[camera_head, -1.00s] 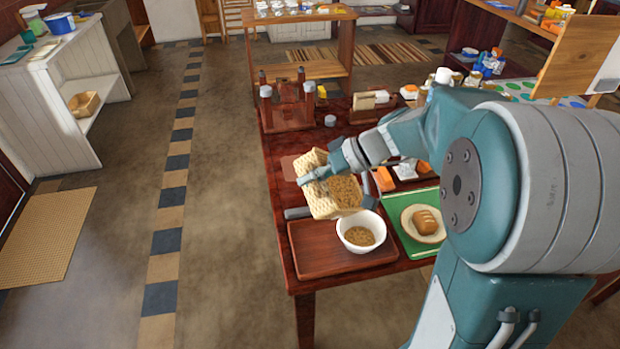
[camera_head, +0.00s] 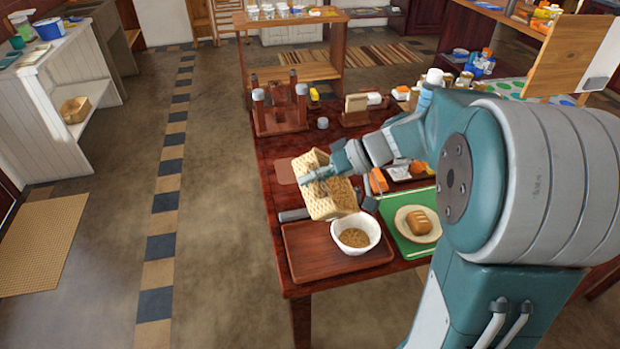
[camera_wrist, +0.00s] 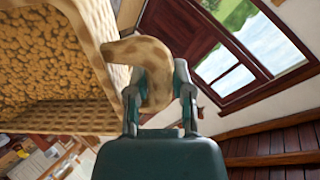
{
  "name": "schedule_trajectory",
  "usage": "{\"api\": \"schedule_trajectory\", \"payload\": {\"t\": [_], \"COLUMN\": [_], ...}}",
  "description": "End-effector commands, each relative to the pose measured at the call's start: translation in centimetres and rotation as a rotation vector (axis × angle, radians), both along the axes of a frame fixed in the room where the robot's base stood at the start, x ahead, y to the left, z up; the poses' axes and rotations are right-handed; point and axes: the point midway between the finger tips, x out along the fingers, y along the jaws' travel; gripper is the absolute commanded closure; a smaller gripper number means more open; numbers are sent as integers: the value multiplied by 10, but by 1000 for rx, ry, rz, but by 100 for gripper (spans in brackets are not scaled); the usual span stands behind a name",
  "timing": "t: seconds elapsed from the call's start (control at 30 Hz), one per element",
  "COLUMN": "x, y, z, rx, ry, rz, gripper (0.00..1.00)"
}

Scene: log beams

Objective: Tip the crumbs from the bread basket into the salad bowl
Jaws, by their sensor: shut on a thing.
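The woven bread basket (camera_head: 325,205) is held tilted in the air, just behind and to the left of the white salad bowl (camera_head: 371,224), its open side turned towards the bowl. My gripper (camera_head: 318,174) is shut on the basket; in the wrist view its two fingers (camera_wrist: 160,92) close on the curved handle (camera_wrist: 152,62). The wrist view shows brown crumbs (camera_wrist: 45,65) across the basket's inside. Brown crumbs (camera_head: 354,238) also lie in the bowl. The bowl stands upright on a brown wooden tray (camera_head: 310,255). I see no crumbs in mid-air.
A green tray (camera_head: 408,247) with a plate (camera_head: 403,226) and a bread loaf (camera_head: 420,222) lies right of the bowl. A small dark wooden rack (camera_head: 280,118) stands at the table's back left. My arm covers the right side. The floor to the left is open.

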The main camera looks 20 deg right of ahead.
Motion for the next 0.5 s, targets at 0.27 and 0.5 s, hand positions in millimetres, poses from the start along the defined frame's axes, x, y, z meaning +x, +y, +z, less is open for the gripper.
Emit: {"api": "schedule_trajectory", "payload": {"t": [0.27,0.5], "x": [-1,-2], "y": [-8,-12], "z": [3,5], "rx": [38,64], "ry": [-8,-15], "rz": [0,0], "gripper": [100,100]}}
